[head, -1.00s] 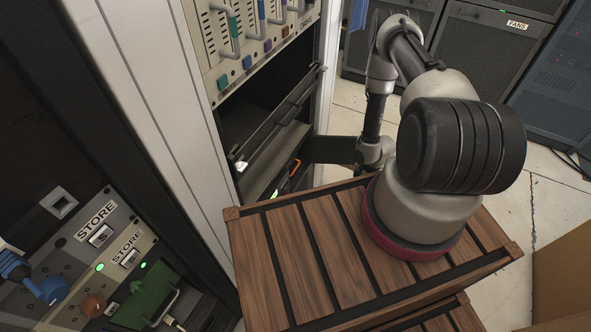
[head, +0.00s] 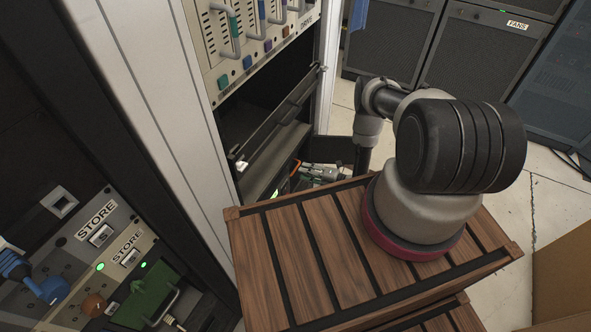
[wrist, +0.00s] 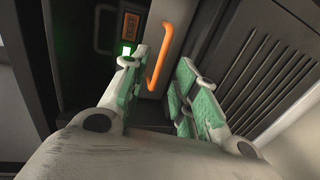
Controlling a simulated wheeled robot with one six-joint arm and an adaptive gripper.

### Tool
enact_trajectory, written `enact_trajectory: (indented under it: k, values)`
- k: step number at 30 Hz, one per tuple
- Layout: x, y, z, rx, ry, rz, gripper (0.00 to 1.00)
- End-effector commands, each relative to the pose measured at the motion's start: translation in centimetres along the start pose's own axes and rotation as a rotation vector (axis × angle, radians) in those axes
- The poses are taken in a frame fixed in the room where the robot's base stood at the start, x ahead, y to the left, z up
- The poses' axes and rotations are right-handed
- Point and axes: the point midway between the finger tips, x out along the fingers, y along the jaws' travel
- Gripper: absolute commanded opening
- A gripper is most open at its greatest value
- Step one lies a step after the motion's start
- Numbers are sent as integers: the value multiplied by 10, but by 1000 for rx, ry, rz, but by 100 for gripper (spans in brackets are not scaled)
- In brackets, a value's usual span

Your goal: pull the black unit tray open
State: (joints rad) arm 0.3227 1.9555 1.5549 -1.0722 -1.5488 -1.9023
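The handle also shows in the head view (head: 295,166), low in the rack and partly hidden. My gripper (wrist: 156,88) is open. Its green-padded fingers stand apart, with the handle between and ahead of them in the wrist view. I cannot tell whether either finger touches it. In the head view my gripper (head: 318,172) is beside the rack, partly behind the wooden top.
A slatted wooden top (head: 285,245) fills the near middle. Above the tray are a dark rack opening and a panel of coloured modules (head: 245,40). STORE panels (head: 97,218) are at the left. A cardboard box (head: 563,270) stands at lower right. Pale floor shows beyond the arm.

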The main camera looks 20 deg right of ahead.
Motion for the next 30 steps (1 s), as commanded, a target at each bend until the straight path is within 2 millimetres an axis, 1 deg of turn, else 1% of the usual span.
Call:
enact_trajectory:
  k: [1, 3, 6, 9, 13, 20, 24, 25, 30]
  values:
    - [10, 0, -2, -4, 6, 1, 29]
    - [23, 0, -2, -3, 5, 0, 29]
    - [38, 0, -2, -1, 4, -1, 29]
    - [48, -1, -1, 1, 3, -2, 29]
    - [55, -1, 0, 2, 0, -2, 29]
    - [55, -1, 0, 3, 0, -2, 29]
    - [55, -1, 0, 3, 0, -2, 4]
    - [55, -1, 0, 3, 0, -2, 0]
    - [55, -1, 0, 3, 0, -3, 0]
